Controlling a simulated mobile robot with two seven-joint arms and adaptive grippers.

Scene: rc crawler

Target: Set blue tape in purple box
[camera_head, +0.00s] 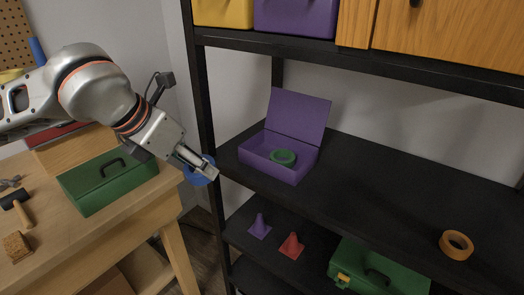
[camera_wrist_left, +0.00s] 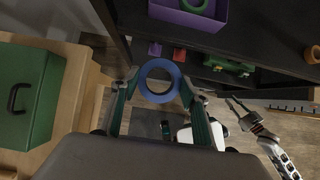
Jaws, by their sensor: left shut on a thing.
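The blue tape (camera_head: 199,178) is a ring held in my left gripper (camera_head: 208,171), in front of the shelf's left post. In the left wrist view the blue tape (camera_wrist_left: 158,63) sits between the two fingers of my left gripper (camera_wrist_left: 159,86). The purple box (camera_head: 262,166) stands on the middle shelf with its lid raised, to the right of the gripper and apart from it. A green tape (camera_head: 283,157) lies inside it. The purple box (camera_wrist_left: 186,17) is partly cut off at the top of the wrist view. My right gripper (camera_wrist_left: 243,112) shows small at the right there; its opening is unclear.
The black shelf (camera_head: 390,195) has free room right of the box, with an orange tape (camera_head: 456,245) farther along. Below are a purple cone (camera_head: 259,227), a red cone (camera_head: 292,246) and a green toolbox (camera_head: 375,272). Another green toolbox (camera_head: 108,181) stands on the wooden table (camera_head: 130,222).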

